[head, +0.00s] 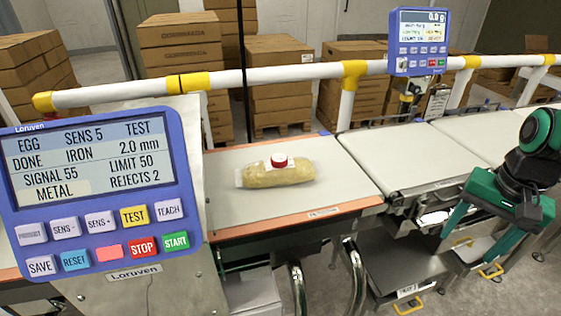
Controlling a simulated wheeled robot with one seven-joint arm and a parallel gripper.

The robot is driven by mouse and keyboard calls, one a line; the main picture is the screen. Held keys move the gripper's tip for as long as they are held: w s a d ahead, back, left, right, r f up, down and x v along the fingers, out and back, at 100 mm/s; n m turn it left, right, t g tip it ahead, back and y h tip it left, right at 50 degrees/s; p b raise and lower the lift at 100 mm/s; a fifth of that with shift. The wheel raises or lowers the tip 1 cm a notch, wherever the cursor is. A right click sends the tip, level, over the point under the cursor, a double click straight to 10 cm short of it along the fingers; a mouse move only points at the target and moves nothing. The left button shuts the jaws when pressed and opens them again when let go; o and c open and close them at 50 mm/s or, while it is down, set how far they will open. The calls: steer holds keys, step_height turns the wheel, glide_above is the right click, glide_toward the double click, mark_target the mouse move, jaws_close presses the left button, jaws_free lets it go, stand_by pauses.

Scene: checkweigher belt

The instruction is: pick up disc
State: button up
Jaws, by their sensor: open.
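A blue control panel (95,195) fills the left front. A white and yellow rail (290,74) runs behind the belt, with a blue scale display (419,42) above it. Stacked cartons (280,85) stand behind. More belt sections (425,155) lie to the right, clear.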

mark_target(282, 157)
steer(key=w+a+f+m+t+y, duration=0.1)
steer(key=w+a+m+y, duration=0.1)
steer(key=w+a, duration=0.4)
steer(key=w+a+f+m+t+y, duration=0.1)
steer(key=w+a+m+y, duration=0.1)
steer(key=w+a+m, duration=0.2)
steer(key=w+a+f+m+t+y, duration=0.1)
steer(key=w+a+m+y, duration=0.1)
steer(key=w+a, duration=0.7)
steer(key=shift+w+a+f+m+y, duration=0.15)
steer(key=shift+a+f+m+y, duration=0.1)
steer(key=shift+a+m+y, duration=0.25)
steer(key=w+a+r+m+t+y, duration=0.2)
steer(key=w+a+r+m+y, duration=0.35)
steer(key=a, duration=0.35)
steer(key=shift+m+h, duration=0.35)
steer(key=shift+m, duration=0.2)
steer(key=shift+w+r+x, duration=0.1)
steer(key=shift+r+x, duration=0.05)
steer(key=shift+x, duration=1.45)
steer(key=shift+w+r+x, duration=0.1)
steer(key=shift+x, duration=1.5)
steer(key=shift+w+r+x, duration=0.1)
steer(key=shift+r+x, duration=0.05)
steer(key=shift+x, duration=1.45)
steer(key=shift+a, duration=0.1)
steer(key=shift+c, duration=0.5)
steer(key=c, duration=1)
